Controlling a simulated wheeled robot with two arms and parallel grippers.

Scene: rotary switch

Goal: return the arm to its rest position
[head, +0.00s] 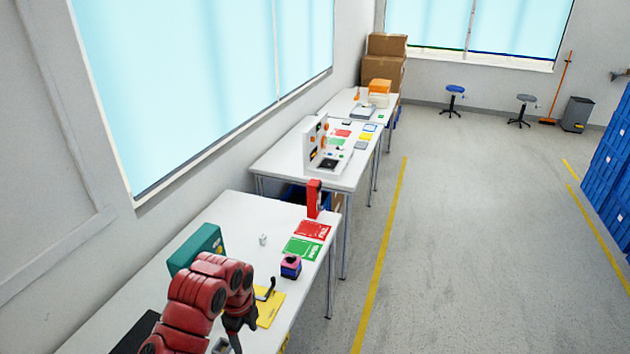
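My red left arm comes in from the bottom left over the near white table (262,208). Its dark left gripper (240,322) points down at the table's front, beside a yellow card (270,309). The fingers are small and partly hidden by the arm, so I cannot tell whether they are open or shut. A small dark blue box with a pink top (290,266), possibly the rotary switch, stands apart from the gripper, up and to its right. A dark hooked piece (266,290) shows between them. My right gripper is out of view.
A teal box (197,248) stands behind the arm. A small white piece (263,240), red card (313,230), green card (302,249) and upright red device (314,199) are farther along the table. A white panel unit (316,145) stands on another table. The floor (450,230) to the right is clear.

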